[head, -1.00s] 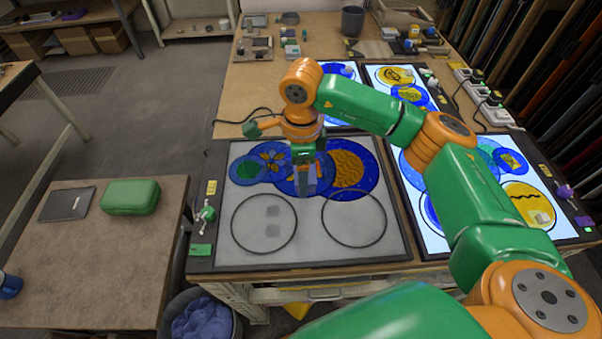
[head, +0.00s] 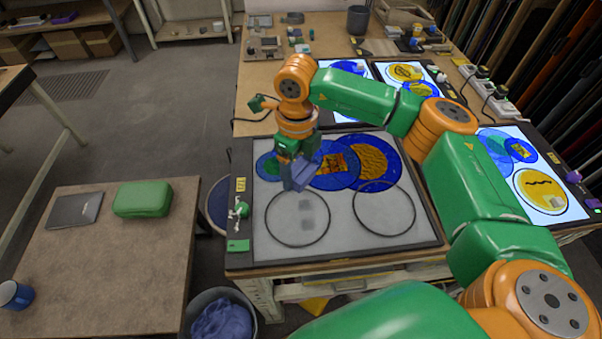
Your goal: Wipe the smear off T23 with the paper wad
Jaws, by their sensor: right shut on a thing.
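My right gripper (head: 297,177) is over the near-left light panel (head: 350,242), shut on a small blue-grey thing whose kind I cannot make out. It hides part of the blue discs at the panel's back. A yellow tag (head: 241,184) is on the panel's left edge; it is too small to read surely. Two grey square patches (head: 307,213) lie inside the left black ring. A disc (head: 335,164) behind has an orange patterned patch. On the right panel, a yellow disc (head: 541,183) bears a black wavy line, with a pale lump (head: 558,200) on it. My left gripper is out of view.
Two more lit panels stand behind, one at the back right (head: 428,99). Power sockets (head: 493,97) line the right side. A side table (head: 110,255) at left holds a green case (head: 143,199). A bin (head: 222,318) stands on the floor between the tables.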

